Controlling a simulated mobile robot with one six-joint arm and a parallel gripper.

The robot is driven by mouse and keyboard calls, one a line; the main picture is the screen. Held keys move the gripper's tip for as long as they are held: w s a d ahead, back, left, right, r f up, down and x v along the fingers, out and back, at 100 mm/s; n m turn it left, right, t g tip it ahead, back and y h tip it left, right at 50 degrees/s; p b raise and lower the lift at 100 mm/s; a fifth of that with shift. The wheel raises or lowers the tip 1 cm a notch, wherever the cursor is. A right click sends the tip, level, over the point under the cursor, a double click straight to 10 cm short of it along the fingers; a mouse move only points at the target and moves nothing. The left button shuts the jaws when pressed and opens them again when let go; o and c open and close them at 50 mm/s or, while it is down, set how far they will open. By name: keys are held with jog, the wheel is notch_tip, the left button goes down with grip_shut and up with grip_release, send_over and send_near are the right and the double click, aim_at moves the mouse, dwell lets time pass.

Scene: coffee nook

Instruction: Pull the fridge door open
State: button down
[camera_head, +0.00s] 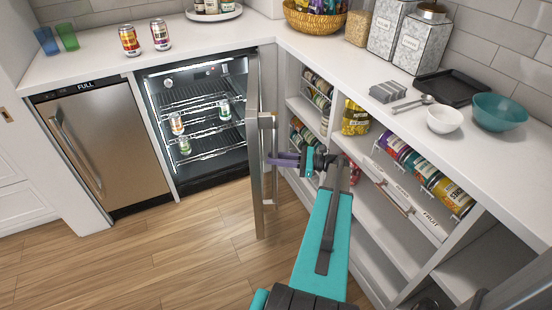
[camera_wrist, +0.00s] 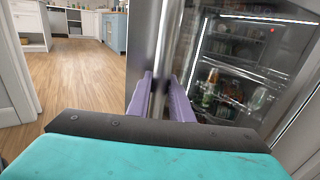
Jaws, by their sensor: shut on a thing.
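The fridge (camera_head: 200,120) is lit inside, and its door (camera_head: 256,150) stands wide open, swung out toward me and seen nearly edge-on. The door's bar handle (camera_head: 271,165) runs vertically on its right face. My gripper (camera_head: 275,159) is at the handle, with its purple fingers shut on it. Several cans stand on the wire racks (camera_head: 190,105). The fingertips are partly hidden behind the handle.
A steel unit marked FULL (camera_head: 105,145) stands left of the fridge. Open shelves (camera_head: 375,215) with cans and packets lie close on the right of my arm. The white counter (camera_head: 230,40) runs above. Wooden floor (camera_head: 150,255) is clear in front of the fridge.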

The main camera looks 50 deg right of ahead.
jog(key=shift+s+d+f, duration=0.1)
jog(key=shift+s, duration=0.15)
jog(key=c, duration=1.6)
grip_release()
jog(key=shift+r, duration=0.25)
